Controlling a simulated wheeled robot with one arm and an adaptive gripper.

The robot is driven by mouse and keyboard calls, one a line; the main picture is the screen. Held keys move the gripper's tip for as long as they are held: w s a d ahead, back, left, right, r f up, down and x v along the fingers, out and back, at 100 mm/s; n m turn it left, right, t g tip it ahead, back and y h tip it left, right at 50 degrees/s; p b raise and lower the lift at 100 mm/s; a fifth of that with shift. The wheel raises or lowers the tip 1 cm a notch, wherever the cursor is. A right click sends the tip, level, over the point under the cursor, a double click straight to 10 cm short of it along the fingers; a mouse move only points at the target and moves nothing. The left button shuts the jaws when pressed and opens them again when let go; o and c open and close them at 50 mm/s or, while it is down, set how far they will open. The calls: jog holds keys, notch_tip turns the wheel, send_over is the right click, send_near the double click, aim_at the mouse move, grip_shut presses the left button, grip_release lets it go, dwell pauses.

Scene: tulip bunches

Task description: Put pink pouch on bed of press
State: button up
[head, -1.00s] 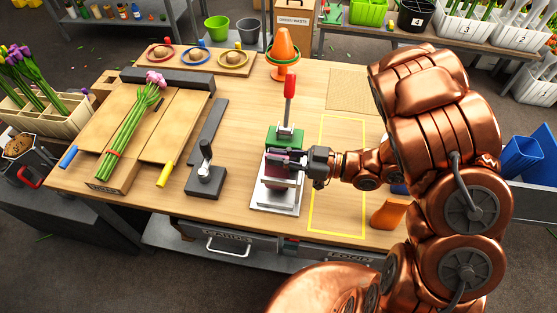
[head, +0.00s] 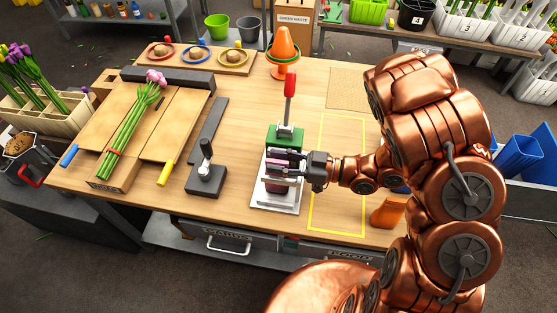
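The press (head: 285,136) stands on the workbench, with a green body, a raised red-handled lever and a silver base (head: 266,201). My gripper (head: 284,164) reaches in from the right at the front of the press, just above its bed. Its two fingers show as separate light bars with a gap between them, so it looks open. The pink pouch (head: 278,187) shows as a small dark pink patch at the bed, under and beside the fingers. The fingers partly hide it, and whether they still touch it is not clear.
A yellow outlined rectangle (head: 338,219) lies right of the press, partly under my arm. A black lever tool (head: 206,178) stands left of it. Tulips (head: 127,130) lie on a wooden board further left. An orange cone (head: 285,45) stands behind the press.

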jog(key=shift+r, duration=0.2)
jog(key=s+d, duration=0.1)
jog(key=d, duration=0.6)
jog(key=shift+d+p, duration=0.2)
jog(key=shift+p, duration=0.25)
dwell(0.5)
